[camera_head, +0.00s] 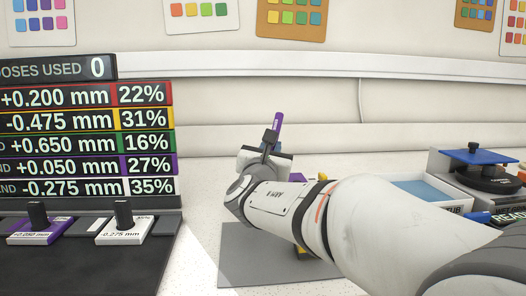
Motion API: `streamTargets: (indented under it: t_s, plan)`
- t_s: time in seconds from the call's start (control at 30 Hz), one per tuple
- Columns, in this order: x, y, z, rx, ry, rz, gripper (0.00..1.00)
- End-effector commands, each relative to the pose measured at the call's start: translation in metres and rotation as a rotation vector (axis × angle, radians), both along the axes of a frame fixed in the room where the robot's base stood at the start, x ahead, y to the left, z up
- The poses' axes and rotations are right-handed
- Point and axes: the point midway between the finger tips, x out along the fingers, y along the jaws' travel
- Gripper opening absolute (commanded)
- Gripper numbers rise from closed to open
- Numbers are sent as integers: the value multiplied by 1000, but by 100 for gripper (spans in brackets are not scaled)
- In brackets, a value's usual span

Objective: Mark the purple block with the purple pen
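My gripper (269,142) is in the middle of the view, above a grey mat. A purple pen (278,121) sticks up from its dark fingers, tilted slightly to the right, and the gripper appears shut on it. The pen's lower end is hidden by the gripper. A purple block (17,240) with a white label reading +0.050 mm and a black knob sits on the dark tray at the lower left. It is well to the left of my gripper, apart from it. Small purple and yellow parts behind my arm are mostly hidden.
A white block (110,238) with a black knob stands beside the purple one. A dark board (60,193) with coloured rows rises behind them. The grey mat (240,262) lies partly under my arm. A blue-topped device (478,157) and a tub (422,190) stand at the right.

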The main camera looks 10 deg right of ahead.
Motion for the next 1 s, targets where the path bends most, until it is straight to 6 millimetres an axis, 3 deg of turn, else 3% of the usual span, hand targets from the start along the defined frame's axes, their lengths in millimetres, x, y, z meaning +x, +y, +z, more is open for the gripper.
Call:
streamTargets:
  t_s: [0.53, 1.0]
  plan:
    - [0, 0, 48, 0, -1, 0, 0]
    - [0, 0, 51, 0, 0, 0, 0]
